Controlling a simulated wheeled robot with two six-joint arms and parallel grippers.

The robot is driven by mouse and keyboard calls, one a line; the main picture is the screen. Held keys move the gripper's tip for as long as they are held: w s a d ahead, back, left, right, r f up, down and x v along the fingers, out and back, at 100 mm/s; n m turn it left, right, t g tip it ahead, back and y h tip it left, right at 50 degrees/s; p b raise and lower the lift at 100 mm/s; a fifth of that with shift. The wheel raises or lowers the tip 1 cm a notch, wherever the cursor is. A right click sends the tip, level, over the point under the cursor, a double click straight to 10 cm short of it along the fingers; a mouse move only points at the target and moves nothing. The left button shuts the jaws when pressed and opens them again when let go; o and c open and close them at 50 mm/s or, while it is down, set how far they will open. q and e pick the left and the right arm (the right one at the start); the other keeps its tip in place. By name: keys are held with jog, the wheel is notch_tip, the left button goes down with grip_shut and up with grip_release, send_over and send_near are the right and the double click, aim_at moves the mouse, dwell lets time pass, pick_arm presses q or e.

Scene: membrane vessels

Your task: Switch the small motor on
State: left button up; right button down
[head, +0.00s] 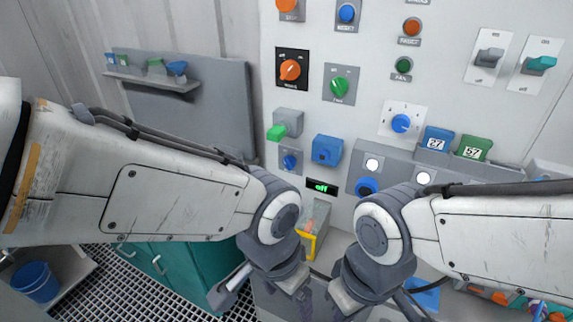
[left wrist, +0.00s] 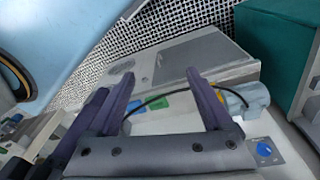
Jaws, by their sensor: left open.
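My left gripper (left wrist: 163,88) is open in the left wrist view, with its dark fingers apart and nothing between them that I can see it hold. Beyond the fingers are a green button (left wrist: 156,104) and a blue one. A pale grey-blue cylinder (left wrist: 244,95), possibly the small motor, lies right of the right finger with a black cable near it. A blue knob (left wrist: 264,149) on a grey plate is at the lower right. In the head view, a small display (head: 321,187) reads "off".
A yellow-edged box (head: 308,243) sits between my arms. A teal cabinet (head: 185,278) stands at lower left.

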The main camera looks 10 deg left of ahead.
pick_arm(q)
jog(key=w+d+f+n+t+h+p, duration=0.1)
jog(key=w+t, duration=0.1)
jog(key=w, duration=0.6)
jog(key=w+d+f+n+t, duration=0.1)
jog(key=w+f+t, duration=0.1)
jog(key=w, duration=0.6)
jog(key=n+t+h+p, duration=0.3)
jog(key=n+t, duration=0.4)
jog(key=t, duration=0.6)
send_near(285, 163)
jog(key=p+x, duration=0.1)
jog(key=x, duration=0.3)
jog(key=p+x, duration=0.2)
jog(key=x, duration=0.1)
jog(key=shift+w+r, duration=0.25)
jog(key=shift+w, duration=0.15)
jog(key=shift+p+x, duration=0.4)
jog(key=shift+x, duration=0.4)
jog(key=shift+f, duration=0.2)
